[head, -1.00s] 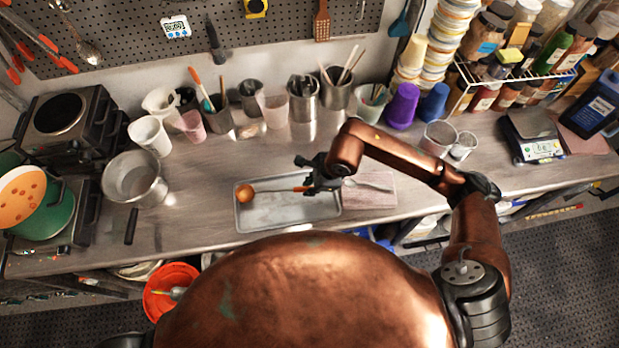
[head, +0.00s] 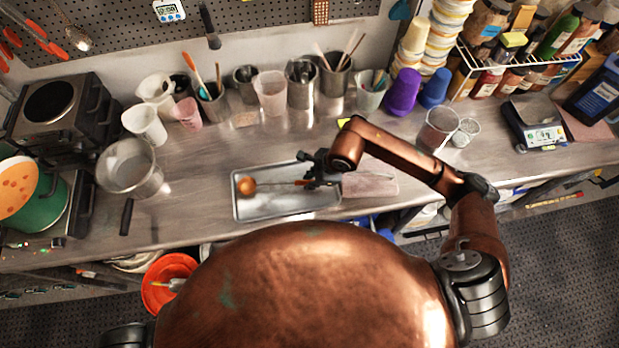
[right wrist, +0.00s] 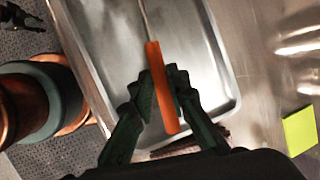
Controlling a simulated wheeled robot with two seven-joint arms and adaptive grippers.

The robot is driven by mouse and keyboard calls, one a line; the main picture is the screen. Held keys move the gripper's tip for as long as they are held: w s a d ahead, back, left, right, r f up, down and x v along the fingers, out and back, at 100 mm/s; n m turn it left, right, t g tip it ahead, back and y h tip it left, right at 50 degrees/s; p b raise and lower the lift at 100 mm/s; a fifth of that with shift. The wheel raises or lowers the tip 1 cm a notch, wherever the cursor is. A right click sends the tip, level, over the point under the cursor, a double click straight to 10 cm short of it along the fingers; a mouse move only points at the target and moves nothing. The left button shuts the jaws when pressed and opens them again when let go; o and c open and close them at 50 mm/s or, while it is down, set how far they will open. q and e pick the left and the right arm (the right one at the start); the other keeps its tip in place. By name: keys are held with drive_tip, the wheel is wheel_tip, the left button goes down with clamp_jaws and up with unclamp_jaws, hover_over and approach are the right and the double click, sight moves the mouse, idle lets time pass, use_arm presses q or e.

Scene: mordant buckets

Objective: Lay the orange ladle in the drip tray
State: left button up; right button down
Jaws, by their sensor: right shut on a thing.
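The orange ladle (head: 247,186) is over the drip tray (head: 270,207), with its round bowl toward the tray's left end. My right gripper (head: 308,176) is at the tray's right end and is shut on the ladle's handle. In the right wrist view the orange handle (right wrist: 160,85) lies between the green fingers (right wrist: 163,92), and its thin shaft runs on over the metal tray (right wrist: 208,62). I cannot tell whether the ladle touches the tray floor. My left gripper is not in view.
A pinkish board (head: 370,184) lies right of the tray. A steel pot (head: 128,168) with a dark handle stands to the left. Beakers and cups, including a clear one (head: 270,92), line the back. The counter between them and the tray is mostly clear.

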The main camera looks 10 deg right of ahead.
drive_tip(key=c, duration=1.8)
unclamp_jaws()
drive_tip(key=shift+o, duration=0.2)
drive_tip(key=v, duration=1.2)
